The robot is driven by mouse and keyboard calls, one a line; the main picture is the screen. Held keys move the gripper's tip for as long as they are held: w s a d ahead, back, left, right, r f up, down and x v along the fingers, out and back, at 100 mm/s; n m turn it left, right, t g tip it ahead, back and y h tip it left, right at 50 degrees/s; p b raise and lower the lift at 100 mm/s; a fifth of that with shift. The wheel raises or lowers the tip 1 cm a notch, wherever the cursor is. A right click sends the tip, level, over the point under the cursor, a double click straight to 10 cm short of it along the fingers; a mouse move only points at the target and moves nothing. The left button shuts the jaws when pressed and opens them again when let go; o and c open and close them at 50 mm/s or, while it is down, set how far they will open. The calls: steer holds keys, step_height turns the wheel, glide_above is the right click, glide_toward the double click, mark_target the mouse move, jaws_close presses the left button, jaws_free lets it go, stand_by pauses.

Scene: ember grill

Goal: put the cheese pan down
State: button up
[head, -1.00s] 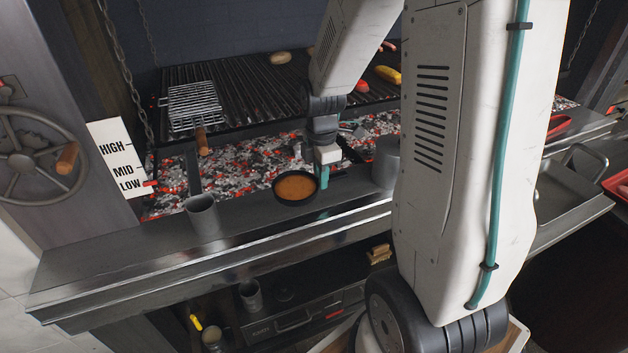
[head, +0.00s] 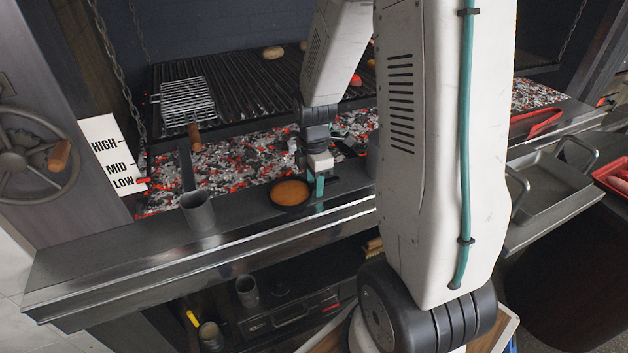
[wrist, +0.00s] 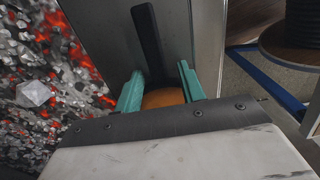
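The cheese pan (head: 290,193) is a small dark round pan with orange contents. In the head view it appears to rest level on the metal ledge in front of the embers. My gripper (head: 319,186) is at the pan's right side, low over the ledge. In the wrist view the two teal fingers (wrist: 162,80) stand apart. The dark pan handle (wrist: 148,40) runs between and past them, with a visible gap on its right. The orange contents (wrist: 163,98) show between the fingers. The rest of the pan is hidden by my gripper body.
A grey metal cup (head: 197,211) stands on the ledge (head: 240,222) left of the pan. Glowing embers (head: 240,160) and the grill grate (head: 240,95) lie behind. A metal tray (head: 555,185) is at the right. The ledge between cup and pan is clear.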

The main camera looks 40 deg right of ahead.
step_height(320, 180, up, 12)
steer(key=s+a+r+m, duration=0.4)
steer(key=s+a+m, duration=0.3)
steer(key=s, duration=0.2)
steer(key=s+a+r+m+t, duration=0.1)
steer(key=s+a+r+m, duration=0.4)
steer(key=s, duration=0.5)
steer(key=a+m, duration=0.2)
steer(key=shift+s+a+r+m, duration=0.25)
steer(key=shift+s+a+m, duration=0.05)
steer(key=shift+m, duration=0.1)
